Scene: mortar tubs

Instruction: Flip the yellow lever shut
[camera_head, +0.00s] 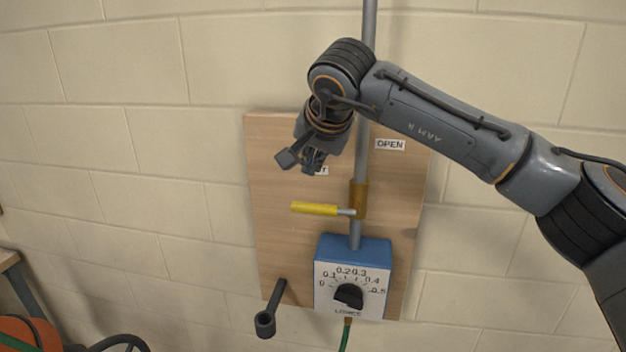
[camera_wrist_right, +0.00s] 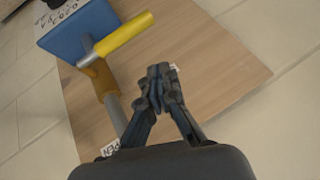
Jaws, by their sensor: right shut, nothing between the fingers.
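The yellow lever (camera_head: 315,208) sticks out to the left, about level, from a brass valve (camera_head: 358,200) on a vertical grey pipe. The lever shows in the wrist view (camera_wrist_right: 124,35) too, with the valve (camera_wrist_right: 101,79) at its base. My right gripper (camera_head: 312,166) is shut and empty, in front of the board above the lever and apart from it. Its closed fingertips (camera_wrist_right: 160,80) are clear of the lever in the wrist view. An OPEN label (camera_head: 390,144) is right of the pipe. Another label (camera_head: 321,171), reading "UT", is partly hidden behind my right gripper. My left gripper is not in view.
A wooden board (camera_head: 275,150) on the block wall carries the pipe. Below the valve is a blue box (camera_head: 354,249) with a black dial knob (camera_head: 348,296). A dark peg (camera_head: 270,310) juts out at lower left. The board left of the lever is clear.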

